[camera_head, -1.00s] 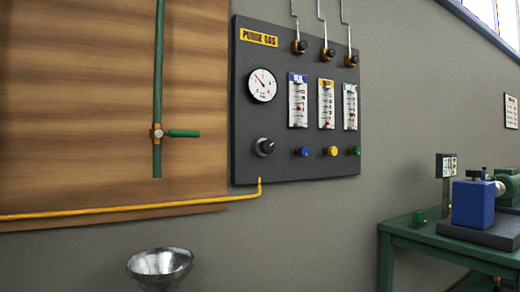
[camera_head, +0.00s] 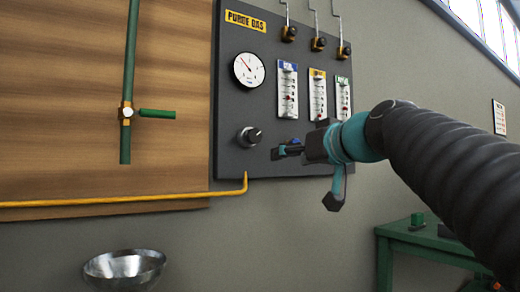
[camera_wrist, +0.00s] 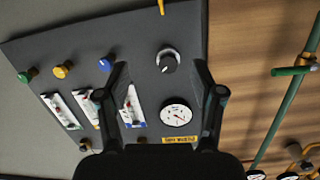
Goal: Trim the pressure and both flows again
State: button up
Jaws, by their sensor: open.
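The dark purge gas panel (camera_head: 262,110) hangs on the wall. It bears a round white pressure gauge (camera_head: 249,70) and a black-and-silver knob (camera_head: 249,136) below it. Three flow tubes stand beside the gauge: blue-topped (camera_head: 288,90), yellow-topped (camera_head: 318,96) and green-topped (camera_head: 343,98). My gripper (camera_head: 306,178) is open and empty in front of the panel's lower right, hiding the yellow and green knobs in the head view. The wrist view shows the blue knob (camera_wrist: 106,63), yellow knob (camera_wrist: 62,70) and green knob (camera_wrist: 27,75). There the pressure knob (camera_wrist: 168,60) appears between my fingers, apart from them.
A green vertical pipe with a green-handled valve (camera_head: 128,112) runs left of the panel on a wooden board (camera_head: 60,100). A yellow pipe (camera_head: 120,200) runs below. A metal bowl (camera_head: 124,266) is at lower left. A green table (camera_head: 420,248) stands at right.

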jog(key=n+t+y, duration=0.1)
send_near(256, 137)
jog(key=v, duration=0.3)
jog(key=p+x, duration=0.3)
jog(key=x, duration=1)
jog(key=shift+w+a, duration=0.1)
jog(key=c, duration=1.1)
